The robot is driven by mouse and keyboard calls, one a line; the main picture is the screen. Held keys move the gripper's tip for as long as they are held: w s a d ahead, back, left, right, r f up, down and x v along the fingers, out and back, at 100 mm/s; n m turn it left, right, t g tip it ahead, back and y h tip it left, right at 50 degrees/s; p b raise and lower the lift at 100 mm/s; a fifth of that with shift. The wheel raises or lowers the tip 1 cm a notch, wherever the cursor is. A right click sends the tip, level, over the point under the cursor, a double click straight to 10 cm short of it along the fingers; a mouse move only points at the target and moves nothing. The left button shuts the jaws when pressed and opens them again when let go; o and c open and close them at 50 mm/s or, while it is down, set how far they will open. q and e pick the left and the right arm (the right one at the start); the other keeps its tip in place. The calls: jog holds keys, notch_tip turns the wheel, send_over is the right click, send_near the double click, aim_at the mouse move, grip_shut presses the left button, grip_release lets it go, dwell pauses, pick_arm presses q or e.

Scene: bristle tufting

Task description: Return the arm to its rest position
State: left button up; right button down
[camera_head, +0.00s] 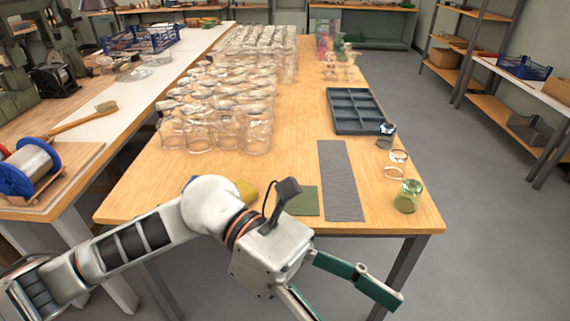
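My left arm comes in from the left, in front of the near edge of the wooden table (290,175). My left gripper (352,306) is at the bottom of the view, off the table's front edge. Its two green-padded fingers are spread apart with nothing visible between them. The lower finger's tip is near or past the bottom of the frame. My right arm and gripper are not in view. Part of a yellow object (246,190) shows behind my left wrist.
Many clear glass jars (228,132) crowd the table's left side. A dark compartment tray (333,117), a grey mat (340,185), a green mat (303,203) and a glass with green content (408,197) lie at the right. Floor (455,170) is clear right of the table.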

pick_arm(q)
jog(key=w+a+r+n+t+h+p, duration=0.1)
jog(key=w+r+n+t+h, duration=0.2)
jog(key=w+n+t+h, duration=0.45)
jog(key=w+a+r+n+t+h, duration=0.1)
jog(key=w+r+n+t+h, duration=0.3)
jog(key=n, duration=0.7)
jog(key=w+a+f+n+t+y, duration=0.55)
jog(key=f+n+t, duration=0.2)
jog(key=n, duration=0.25)
jog(key=w+a+f+n+t+y, duration=0.55)
jog(key=f+n+t, duration=0.2)
jog(key=n, duration=0.35)
jog(key=s+a+f+n+g+y+p, duration=0.1)
jog(key=a+f+n+y, duration=0.3)
jog(key=f, duration=0.4)
jog(key=a+f+n+y, duration=0.3)
jog(key=a+f+n, duration=0.1)
jog(key=f, duration=0.4)
jog(key=s+a+f+n+g+y, duration=0.2)
jog(key=s+a+f, duration=0.2)
jog(key=s+f, duration=0.3)
jog(key=s+a+f+n+g+y, duration=0.2)
jog(key=s+a+f+n+g, duration=0.1)
jog(key=s+f, duration=0.4)
notch_tip(320, 180, down, 3)
jog(key=shift+a+f+n+g+p, duration=0.1)
jog(key=shift+a+n+g+p, duration=0.3)
jog(key=shift+a, duration=0.5)
